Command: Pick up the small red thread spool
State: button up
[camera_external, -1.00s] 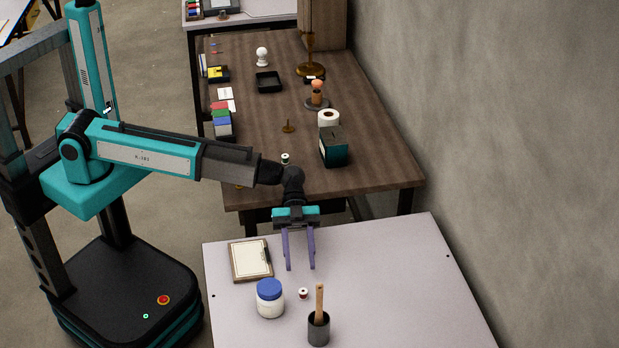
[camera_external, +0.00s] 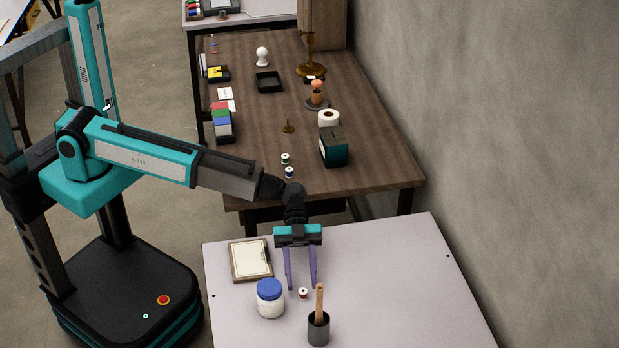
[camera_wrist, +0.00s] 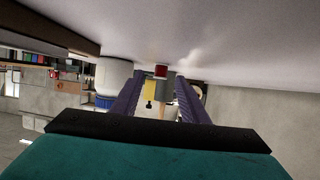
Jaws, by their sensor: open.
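The small red thread spool (camera_external: 303,293) stands on the light table (camera_external: 380,270), between the white jar and the dark cup. Its red side shows in the wrist view (camera_wrist: 160,71), between the fingertips and beyond them. My gripper (camera_external: 301,284) is open and points down, its two purple fingers low over the table just behind the spool. The fingers also show in the wrist view (camera_wrist: 160,80), one on each side of the spool, with nothing held. I cannot tell the exact gap between the fingertips and the spool.
A white jar with a blue lid (camera_external: 270,299) stands close left of the spool. A dark cup with a wooden-handled tool (camera_external: 318,329) stands close in front. A clipboard (camera_external: 250,260) lies behind left. The table's right side is clear. Green and blue spools stand on the wooden bench (camera_external: 260,140).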

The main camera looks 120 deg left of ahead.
jog(key=shift+x, duration=1.05)
grip_shut()
jog(key=shift+r, duration=0.1)
notch_tip(320, 180, up, 10)
jog(key=b, duration=0.1)
dwell(0.5)
dwell(0.5)
